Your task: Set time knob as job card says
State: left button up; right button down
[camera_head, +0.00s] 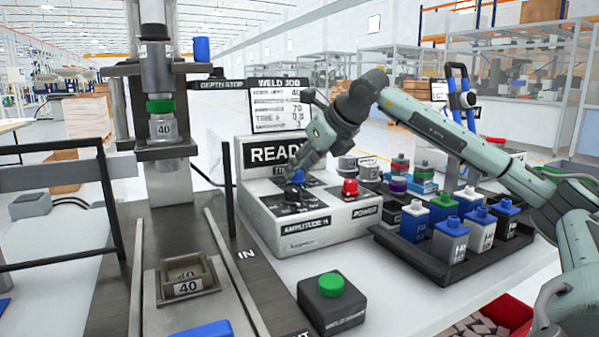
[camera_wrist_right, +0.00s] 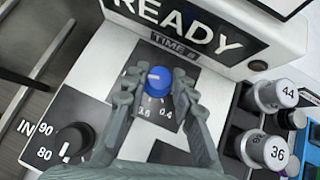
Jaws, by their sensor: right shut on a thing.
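The blue time knob (camera_wrist_right: 158,79) sits on the welder's control box (camera_head: 318,222), under the word TIME. In the right wrist view a white line on it points roughly left, and marks reading about 0.6 and 0.4 show below it. My right gripper (camera_wrist_right: 158,92) has one finger on each side of the knob and is shut on it. In the head view this gripper (camera_head: 295,176) comes down from the upper right and partly hides the knob. The job card (camera_head: 279,104), headed WELD JOB, stands behind; its time line seems to read 0.8. My left gripper is out of view.
The black amplitude knob (camera_wrist_right: 74,138) is close to the left finger. A tray of coloured-capped blocks (camera_head: 420,257) stands right, and a green button box (camera_head: 332,303) in front. The press (camera_head: 160,110) stands left.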

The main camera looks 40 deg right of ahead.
jog(key=shift+d+n+y, duration=0.15)
jog(key=shift+n+y, duration=0.45)
jog(key=shift+n, duration=0.2)
jog(key=shift+n+y, duration=0.4)
jog(key=shift+r+n, duration=0.1)
jog(key=shift+n, duration=0.3)
jog(key=shift+n+y, duration=0.3)
jog(key=shift+y, duration=0.2)
jog(key=shift+d+n+g+y+p, duration=0.15)
jog(key=shift+n+g+y+p, duration=0.35)
jog(key=shift+n+y+p, duration=0.45)
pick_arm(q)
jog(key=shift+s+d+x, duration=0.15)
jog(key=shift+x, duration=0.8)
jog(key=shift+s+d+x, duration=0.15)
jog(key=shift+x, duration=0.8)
pick_arm(e)
jog(key=shift+n, duration=0.45)
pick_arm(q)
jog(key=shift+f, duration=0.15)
pick_arm(e)
jog(key=c, duration=1.2)
grip_release()
